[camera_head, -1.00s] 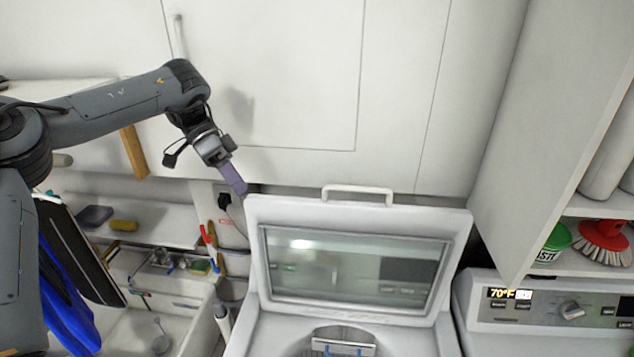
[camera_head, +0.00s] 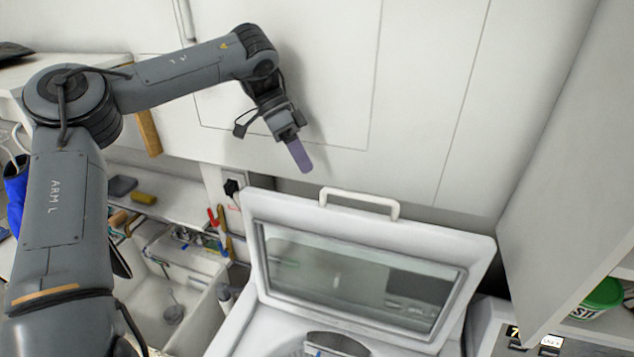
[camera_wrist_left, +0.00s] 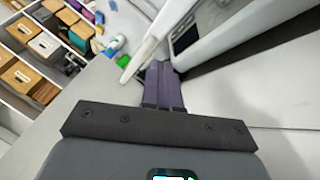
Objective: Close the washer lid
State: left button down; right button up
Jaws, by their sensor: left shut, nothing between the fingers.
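The washer lid (camera_head: 450,236) stands open, tilted up, with a glass window (camera_head: 345,280) and a white handle (camera_head: 358,196) along its top edge. The washer's opening shows below it at the bottom of the head view. My left gripper (camera_head: 303,163) is shut and empty, above and behind the lid's top edge, a little left of the handle and apart from it. In the left wrist view the purple fingers (camera_wrist_left: 163,82) are together, and a pale edge, probably the lid, lies just beyond them. My right gripper is not in view.
White cabinets (camera_head: 420,90) stand behind the lid. A sink (camera_head: 190,325) and a shelf with sponges (camera_head: 143,198) are at left.

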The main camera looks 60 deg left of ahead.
aim_at(327, 203)
pick_arm(q)
jog(key=shift+p+x, duration=0.5)
jog(key=shift+x, duration=2.3)
jog(key=shift+d, duration=0.1)
